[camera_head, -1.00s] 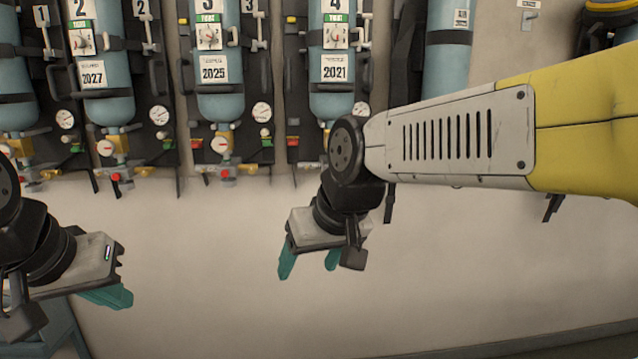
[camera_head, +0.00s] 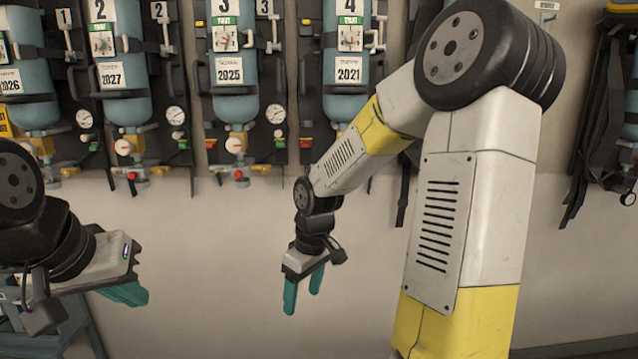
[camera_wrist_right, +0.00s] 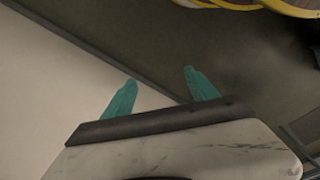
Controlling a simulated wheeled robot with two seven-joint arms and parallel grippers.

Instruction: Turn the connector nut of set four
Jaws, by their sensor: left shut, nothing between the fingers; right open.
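Set four is a blue cylinder (camera_head: 348,96) labelled 4 and 2021, hung upright on a dark backplate on the wall. Its lower end and connector nut are hidden behind my right arm in the head view. My right gripper (camera_head: 303,292) is open and empty, pointing down in front of the bare wall, below set four and a little to its left. Its teal fingers also show apart in the right wrist view (camera_wrist_right: 160,92), with nothing between them. My left gripper (camera_head: 138,294) is shut and empty at the lower left, well below the sets.
Set three (camera_head: 235,95) hangs left of set four, with its gauge and valves visible at the bottom. Set two (camera_head: 120,90) hangs further left. Dark straps (camera_head: 600,130) hang at the far right. A blue-grey stand (camera_head: 70,335) is at the lower left. The wall below the sets is clear.

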